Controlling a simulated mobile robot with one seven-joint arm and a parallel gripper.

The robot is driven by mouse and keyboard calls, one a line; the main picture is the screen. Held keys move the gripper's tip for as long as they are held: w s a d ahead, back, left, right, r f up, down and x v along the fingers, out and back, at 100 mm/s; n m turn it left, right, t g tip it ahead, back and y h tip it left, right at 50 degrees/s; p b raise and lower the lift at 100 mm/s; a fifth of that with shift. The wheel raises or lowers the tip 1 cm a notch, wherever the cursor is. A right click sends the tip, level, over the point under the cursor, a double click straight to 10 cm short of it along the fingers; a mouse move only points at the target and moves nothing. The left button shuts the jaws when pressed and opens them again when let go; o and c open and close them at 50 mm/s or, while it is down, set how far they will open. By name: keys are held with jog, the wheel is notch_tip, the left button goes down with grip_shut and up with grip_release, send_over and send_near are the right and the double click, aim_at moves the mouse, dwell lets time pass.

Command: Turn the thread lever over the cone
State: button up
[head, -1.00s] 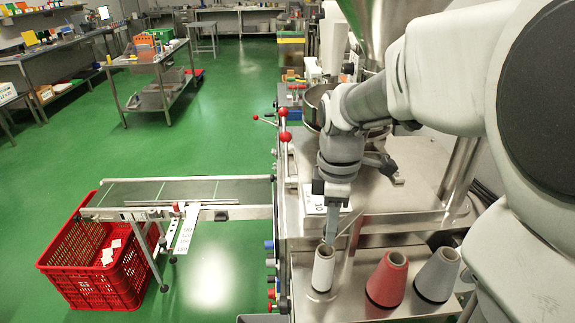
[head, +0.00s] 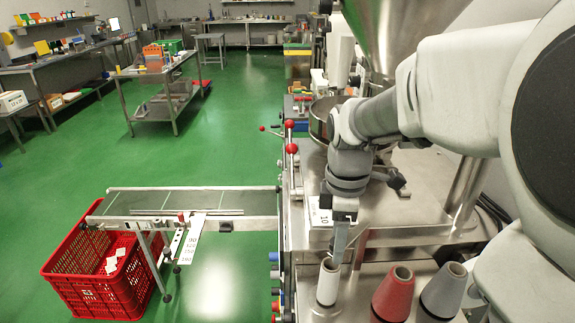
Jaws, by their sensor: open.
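My gripper (head: 341,258) points down over the steel machine, its fingers just above and behind the narrow white cone (head: 328,284). It is open, with nothing visible between its fingers. I cannot tell whether it touches the cone. A red cone (head: 393,295) and a grey cone (head: 443,290) stand to the right on the same front shelf. I cannot make out a thread lever clearly; the area behind the white cone is partly hidden by my gripper.
Red-ball handles (head: 292,149) stick up at the machine's left edge. A steel hopper (head: 400,30) rises behind my arm. A conveyor (head: 190,203) runs left to a red crate (head: 100,270). Green floor (head: 235,130) is open beyond.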

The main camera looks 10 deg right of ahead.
notch_tip(320, 180, up, 18)
jog(key=p, duration=0.1)
jog(key=shift+f, duration=0.25)
jog(key=s+a+f+m+t, duration=0.2)
jog(key=s+f+m+t, duration=0.3)
jog(key=s+f+m, duration=0.4)
jog(key=s+m, duration=0.2)
jog(key=m, duration=0.3)
jog(key=shift+a+m+t, duration=0.25)
jog(key=shift+m+t, duration=0.05)
jog(key=shift+m, duration=0.1)
jog(key=shift+a, duration=0.15)
dwell(0.6)
